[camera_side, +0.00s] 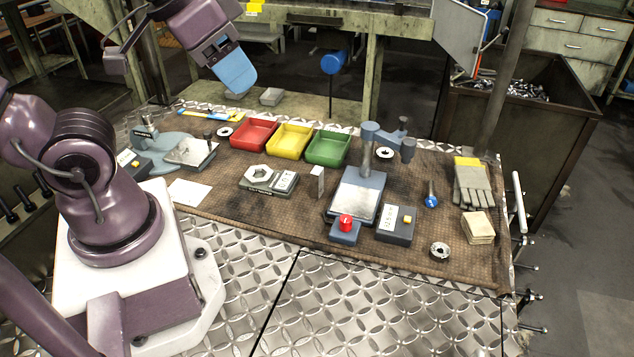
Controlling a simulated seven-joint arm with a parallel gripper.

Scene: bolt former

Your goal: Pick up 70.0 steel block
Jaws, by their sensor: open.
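A small upright pale steel block (317,183) stands on the brown mat near the middle of the bench. Any marking on it is too small to read. My gripper (236,78) is high at the upper left, with blue fingers pointing down and to the right, well away from the block. Nothing shows between the fingers, which overlap from this angle. The block is fully in view and nothing touches it.
Red (254,134), yellow (290,139) and green (328,148) trays stand behind the block. A scale with a hex nut (257,173) is at its left. A press-like stand (355,196) with a red button (346,222) is close at its right. Gloves (470,184) lie farther right.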

